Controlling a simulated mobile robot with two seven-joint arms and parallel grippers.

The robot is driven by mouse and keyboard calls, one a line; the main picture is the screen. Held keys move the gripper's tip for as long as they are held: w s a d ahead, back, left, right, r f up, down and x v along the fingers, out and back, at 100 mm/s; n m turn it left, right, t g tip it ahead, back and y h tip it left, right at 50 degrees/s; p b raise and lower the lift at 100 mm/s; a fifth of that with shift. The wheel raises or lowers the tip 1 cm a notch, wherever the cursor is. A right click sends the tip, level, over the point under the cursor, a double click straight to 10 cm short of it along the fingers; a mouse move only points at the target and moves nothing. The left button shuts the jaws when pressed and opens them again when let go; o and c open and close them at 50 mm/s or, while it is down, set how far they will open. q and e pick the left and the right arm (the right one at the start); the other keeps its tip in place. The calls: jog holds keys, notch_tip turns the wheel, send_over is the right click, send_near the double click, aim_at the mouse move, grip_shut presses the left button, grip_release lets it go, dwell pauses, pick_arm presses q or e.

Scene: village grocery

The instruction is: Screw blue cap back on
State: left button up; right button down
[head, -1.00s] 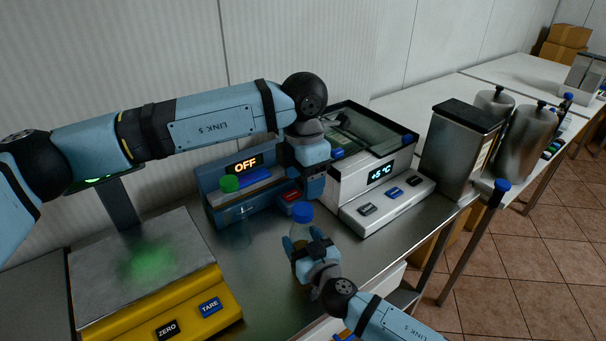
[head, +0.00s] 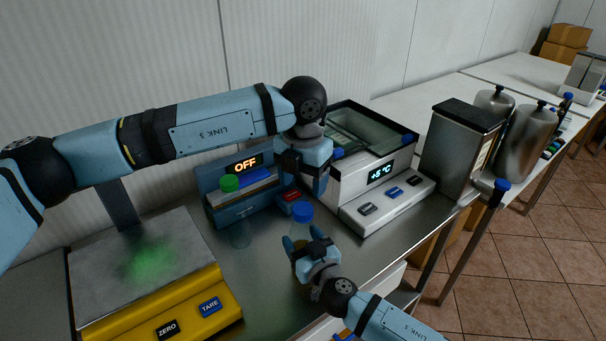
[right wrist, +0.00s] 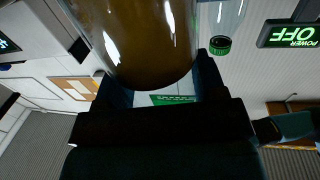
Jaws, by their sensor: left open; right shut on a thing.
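The blue cap (head: 302,211) sits on top of a bottle (head: 300,230) with brownish contents. Whether it is fully seated cannot be told. My right gripper (head: 302,243) is shut around the bottle's body and holds it upright. In the right wrist view the bottle (right wrist: 145,45) shows large between the fingers, its brown liquid visible; the cap is out of that view. My left gripper (head: 307,185) is open, pointing down just above the cap, apart from it.
A clear bottle with a green cap (head: 229,183) stands left of the held bottle. Behind are a blue device (head: 212,189) reading OFF and a white device (head: 352,186) reading +5 °C. A yellow scale (head: 190,318) stands at the left front.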

aim_at(303, 208)
pick_arm(q)
notch_tip(303, 208, down, 7)
jog(key=shift+r, duration=0.1)
dwell(0.3)
jog(key=c, duration=1)
jog(key=shift+o, duration=0.2)
jog(key=m, duration=0.5)
jog(key=o, duration=1.1)
notch_tip(303, 208, up, 12)
